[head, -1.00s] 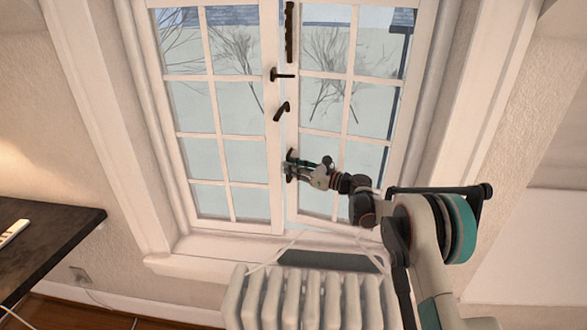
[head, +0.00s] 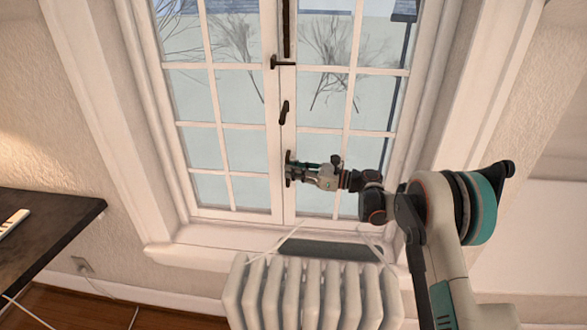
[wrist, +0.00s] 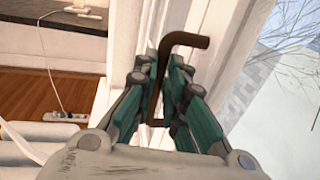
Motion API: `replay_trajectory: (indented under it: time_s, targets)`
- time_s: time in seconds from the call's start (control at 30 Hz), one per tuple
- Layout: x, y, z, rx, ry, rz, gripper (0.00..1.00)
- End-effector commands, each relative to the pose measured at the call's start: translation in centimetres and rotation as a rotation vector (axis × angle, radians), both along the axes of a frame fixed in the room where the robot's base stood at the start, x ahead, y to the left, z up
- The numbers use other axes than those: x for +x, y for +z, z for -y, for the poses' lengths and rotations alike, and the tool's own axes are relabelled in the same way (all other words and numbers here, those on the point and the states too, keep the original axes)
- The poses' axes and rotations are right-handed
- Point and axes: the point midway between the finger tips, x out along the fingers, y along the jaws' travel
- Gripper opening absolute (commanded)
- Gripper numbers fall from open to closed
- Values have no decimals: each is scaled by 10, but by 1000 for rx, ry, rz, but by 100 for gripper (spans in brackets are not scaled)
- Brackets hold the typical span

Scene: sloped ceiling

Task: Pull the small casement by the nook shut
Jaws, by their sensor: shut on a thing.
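The small casement is the right leaf (head: 320,131) of a white paned window in the head view. It stands flush or nearly flush beside the left leaf (head: 245,124); a small remaining gap cannot be ruled out. My gripper (head: 296,169) is at the lower part of the middle stile, shut on a dark handle there. In the wrist view the bronze handle (wrist: 184,40) rises bent between the teal fingers of my gripper (wrist: 163,88), which close around its lower part.
A white radiator (head: 312,295) stands below the sill (head: 215,246). A dark desk (head: 50,225) is at the left. Two more dark fittings, a lever (head: 284,112) and an upper latch (head: 283,63), sit on the middle stiles. Thin cords hang near the sill.

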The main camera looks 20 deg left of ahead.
Motion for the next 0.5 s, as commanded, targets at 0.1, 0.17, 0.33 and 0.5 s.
replay_trajectory:
  time_s: [0.1, 0.17, 0.33, 0.5]
  targets:
    - [-5, -4, 1, -6, 12, 1, 0]
    - [-5, -4, 1, -6, 12, 1, 20]
    - [-4, -4, 1, -5, 10, 0, 20]
    - [-4, -3, 0, -4, 9, 0, 20]
